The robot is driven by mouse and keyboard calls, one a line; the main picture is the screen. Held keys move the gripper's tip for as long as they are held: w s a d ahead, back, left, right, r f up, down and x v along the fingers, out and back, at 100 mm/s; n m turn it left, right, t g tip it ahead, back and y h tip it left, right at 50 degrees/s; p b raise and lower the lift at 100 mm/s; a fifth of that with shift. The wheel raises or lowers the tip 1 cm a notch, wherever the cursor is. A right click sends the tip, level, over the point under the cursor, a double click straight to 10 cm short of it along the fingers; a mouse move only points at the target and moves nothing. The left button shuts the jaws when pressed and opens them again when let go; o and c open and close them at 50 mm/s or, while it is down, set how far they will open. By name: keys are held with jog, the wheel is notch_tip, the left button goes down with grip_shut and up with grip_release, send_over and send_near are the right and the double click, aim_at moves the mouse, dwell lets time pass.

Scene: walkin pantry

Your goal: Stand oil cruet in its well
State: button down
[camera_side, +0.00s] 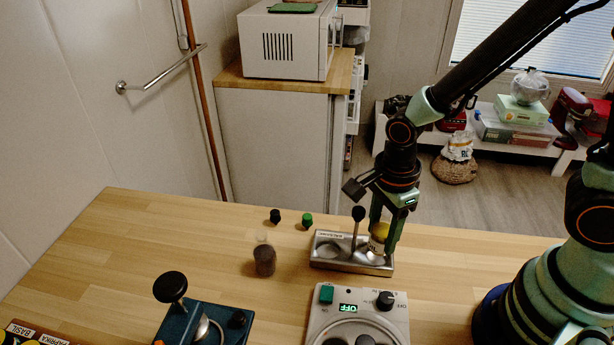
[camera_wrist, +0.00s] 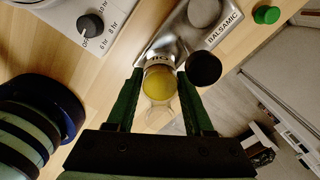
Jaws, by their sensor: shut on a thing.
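The oil cruet (camera_side: 378,238), with yellow contents, is between the fingers of my gripper (camera_side: 384,240), which is shut on it. The cruet is about upright at the right-hand well of the metal cruet stand (camera_side: 335,260). I cannot tell whether its base rests in the well or is just above it. In the wrist view the cruet (camera_wrist: 158,82) shows from above between my gripper's fingertips (camera_wrist: 160,80), and it hides that well. The stand's other well (camera_wrist: 204,12), beside the BALSAMIC label (camera_wrist: 223,28), is empty. A handle with a black knob (camera_side: 358,213) rises between the wells.
A dark cruet (camera_side: 264,260) stands on the counter left of the stand. A black cap (camera_side: 275,216) and a green cap (camera_side: 307,220) lie behind it. A dial appliance (camera_side: 340,310) is in front. A blue device with a black knob (camera_side: 171,287) is front left.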

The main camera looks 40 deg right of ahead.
aim_at(380, 243)
jog(key=shift+f, duration=1.55)
jog(key=shift+c, duration=1.4)
grip_release()
jog(key=shift+f, duration=0.15)
notch_tip(380, 243, up, 12)
jog(key=shift+r, duration=0.15)
jog(key=w+d+r+n+t, duration=0.1)
jog(key=d+r+n+t, duration=0.4)
jog(key=n, duration=1.5)
jog(key=d+r, duration=0.3)
jog(key=r, duration=0.2)
jog(key=shift+w+d+t, duration=0.15)
jog(key=shift+d+t, duration=0.1)
jog(key=shift+t, duration=0.05)
